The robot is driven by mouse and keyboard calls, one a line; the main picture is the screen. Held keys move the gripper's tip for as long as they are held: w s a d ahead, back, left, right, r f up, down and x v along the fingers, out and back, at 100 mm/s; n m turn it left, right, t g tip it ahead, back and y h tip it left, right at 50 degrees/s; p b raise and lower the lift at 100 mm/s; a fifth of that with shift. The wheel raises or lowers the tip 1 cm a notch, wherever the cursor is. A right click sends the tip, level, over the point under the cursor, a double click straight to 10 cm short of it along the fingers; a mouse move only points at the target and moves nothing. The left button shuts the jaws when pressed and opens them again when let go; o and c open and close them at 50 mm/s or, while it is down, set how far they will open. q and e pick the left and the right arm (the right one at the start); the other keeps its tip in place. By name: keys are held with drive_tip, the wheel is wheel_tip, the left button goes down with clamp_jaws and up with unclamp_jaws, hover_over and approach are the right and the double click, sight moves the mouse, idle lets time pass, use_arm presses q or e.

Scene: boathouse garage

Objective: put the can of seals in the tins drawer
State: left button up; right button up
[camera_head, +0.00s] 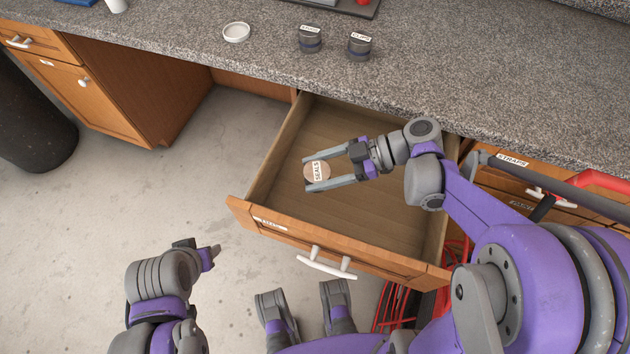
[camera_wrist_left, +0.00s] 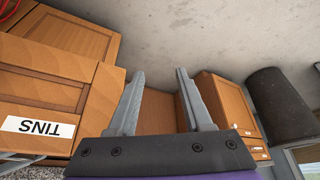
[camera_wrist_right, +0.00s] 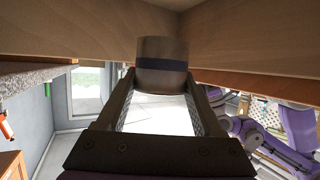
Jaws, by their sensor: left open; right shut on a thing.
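The can of seals (camera_head: 314,174), with a round top labelled SEALS, is between the fingers of my right gripper (camera_head: 334,174). The gripper is shut on it. In the head view the can is over the left part of the open drawer (camera_head: 357,250); I cannot tell whether it touches the drawer floor. In the right wrist view the can (camera_wrist_right: 162,65) is between the fingertips, a dark band around it. The drawer front's label is too small to read in the head view; a TINS label (camera_wrist_left: 38,128) shows in the left wrist view. My left gripper (camera_wrist_left: 160,75) is open and empty, outside the drawer.
On the granite counter (camera_head: 200,50) stand two labelled cans, one (camera_head: 310,40) left of the other (camera_head: 359,46), and a white dish (camera_head: 236,32). A drawer labelled STRAPS (camera_head: 512,160) is to the right. The rest of the open drawer looks empty.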

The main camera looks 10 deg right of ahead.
wheel_tip(320, 180, down, 2)
drive_tip(key=shift+f+b, duration=0.25)
drive_tip(key=shift+b, duration=0.2)
use_arm(q)
wheel_tip(320, 180, down, 2)
drive_tip(key=shift+r, duration=0.1)
use_arm(e)
drive_tip(key=shift+r, duration=0.1)
use_arm(q)
drive_tip(key=shift+f+b, duration=1.55)
drive_tip(key=shift+f, duration=0.45)
use_arm(e)
drive_tip(key=shift+f, duration=2.55)
drive_tip(key=shift+f, duration=0.1)
use_arm(q)
drive_tip(key=shift+w+f+b, duration=0.1)
drive_tip(key=shift+f+b, duration=0.35)
drive_tip(key=shift+f, duration=0.1)
use_arm(e)
drive_tip(key=shift+f, duration=0.65)
use_arm(q)
drive_tip(key=shift+f, duration=0.2)
use_arm(e)
drive_tip(key=shift+f, duration=0.25)
drive_tip(key=o, duration=1.5)
